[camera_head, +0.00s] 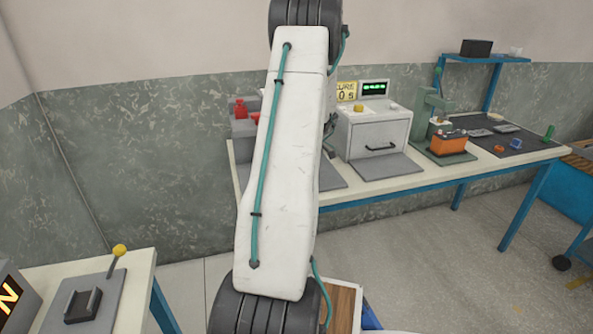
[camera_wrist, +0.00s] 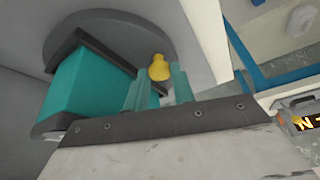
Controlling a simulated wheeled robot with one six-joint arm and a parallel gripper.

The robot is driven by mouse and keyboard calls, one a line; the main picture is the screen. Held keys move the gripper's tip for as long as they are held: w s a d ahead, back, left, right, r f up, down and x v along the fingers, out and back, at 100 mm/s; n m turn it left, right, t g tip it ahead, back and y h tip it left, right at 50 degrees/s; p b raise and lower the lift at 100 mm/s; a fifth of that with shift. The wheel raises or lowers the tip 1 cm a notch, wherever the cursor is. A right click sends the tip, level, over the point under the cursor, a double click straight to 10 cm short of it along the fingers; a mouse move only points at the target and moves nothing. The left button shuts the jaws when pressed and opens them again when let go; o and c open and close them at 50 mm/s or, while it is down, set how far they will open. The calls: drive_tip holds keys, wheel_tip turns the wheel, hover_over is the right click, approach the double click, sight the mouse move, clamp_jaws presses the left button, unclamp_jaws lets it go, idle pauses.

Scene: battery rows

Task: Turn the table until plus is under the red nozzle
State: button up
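In the wrist view a round grey turntable (camera_wrist: 195,28) fills the top. A teal block (camera_wrist: 85,92) with dark end pieces sits on it. A yellow knob (camera_wrist: 159,68) stands beside the block. My gripper (camera_wrist: 159,80) has two teal fingers apart, with the knob showing between and just beyond their tips; I cannot tell if they touch it. No plus mark is visible. In the head view my arm hides the turntable and gripper. Red parts (camera_head: 241,108) on a grey unit show left of my arm; I cannot tell whether one is the red nozzle.
A grey-white oven-like box (camera_head: 374,135) stands on the back bench, with a green display (camera_head: 374,87). To its right is a green press (camera_head: 432,107) with an orange block (camera_head: 449,143). A yellow-knobbed lever (camera_head: 118,251) stands on the front left table.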

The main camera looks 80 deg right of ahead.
drive_tip(key=o, duration=0.4)
drive_tip(key=v, duration=0.7)
drive_tip(key=shift+r, duration=0.35)
drive_tip(key=shift+s, duration=0.15)
